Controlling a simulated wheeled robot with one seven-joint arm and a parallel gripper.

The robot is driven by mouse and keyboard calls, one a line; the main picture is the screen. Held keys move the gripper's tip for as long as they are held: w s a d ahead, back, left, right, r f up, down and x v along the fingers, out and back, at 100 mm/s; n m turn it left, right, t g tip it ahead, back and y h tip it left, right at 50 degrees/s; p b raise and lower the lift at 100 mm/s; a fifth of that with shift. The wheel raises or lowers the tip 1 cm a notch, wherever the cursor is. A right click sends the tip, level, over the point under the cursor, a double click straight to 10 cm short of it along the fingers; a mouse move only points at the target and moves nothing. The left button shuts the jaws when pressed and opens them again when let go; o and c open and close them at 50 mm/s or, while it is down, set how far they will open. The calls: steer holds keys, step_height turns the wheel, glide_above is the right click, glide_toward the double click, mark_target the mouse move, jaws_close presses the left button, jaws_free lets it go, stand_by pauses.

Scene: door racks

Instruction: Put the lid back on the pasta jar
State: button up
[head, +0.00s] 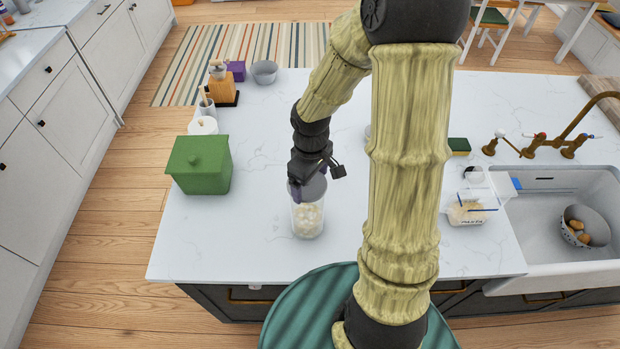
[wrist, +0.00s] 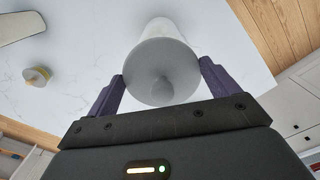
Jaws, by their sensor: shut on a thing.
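The pasta jar (head: 308,220) is a clear, upright jar with pale contents, standing on the white counter. The grey round lid (head: 314,187) is at the jar's mouth; in the wrist view the lid (wrist: 150,62) with its knob covers the mouth, and the jar's side (wrist: 165,28) shows beyond it. My gripper (head: 308,190) is directly above the jar, shut on the lid. In the wrist view my gripper (wrist: 163,85) has its purple fingers on either side of the lid. I cannot tell whether the lid rests fully on the rim or sits slightly above it.
A green lidded box (head: 200,165) stands left of the jar. A labelled pasta pack (head: 466,211) lies at the right, near the sink (head: 560,250), which holds a colander (head: 596,226). A grey bowl (head: 265,71) stands at the back left. The counter around the jar is clear.

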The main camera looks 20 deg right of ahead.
steer(key=shift+f, duration=0.1)
stand_by(0.8)
steer(key=o, duration=0.7)
steer(key=shift+o, duration=0.2)
steer(key=shift+r+p, duration=3.45)
steer(key=shift+r, duration=0.1)
jaws_close()
